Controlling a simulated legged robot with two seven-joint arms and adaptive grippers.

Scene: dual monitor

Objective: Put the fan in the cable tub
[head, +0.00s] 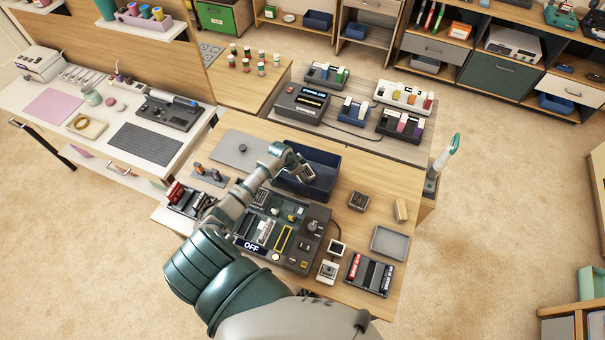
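The dark blue open tub (325,158), which I take for the cable tub, stands on the near wooden table behind the control panel. My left gripper (303,170) is over the tub, pointing down to the right. A small dark, squarish piece with pale edges (308,174) shows at its fingertips; it may be the fan, but finger and piece are hard to tell apart. I cannot tell whether it is gripped or lies in the tub. Another small dark square part (358,201) lies on the table right of the tub. My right gripper is not in view.
A dark control panel (290,235) marked OFF lies in front of the tub. A grey tray (389,243), a tan block (401,210) and a battery rack (370,274) are to the right. Behind the tub, a second table holds a black device (302,103) and several racks.

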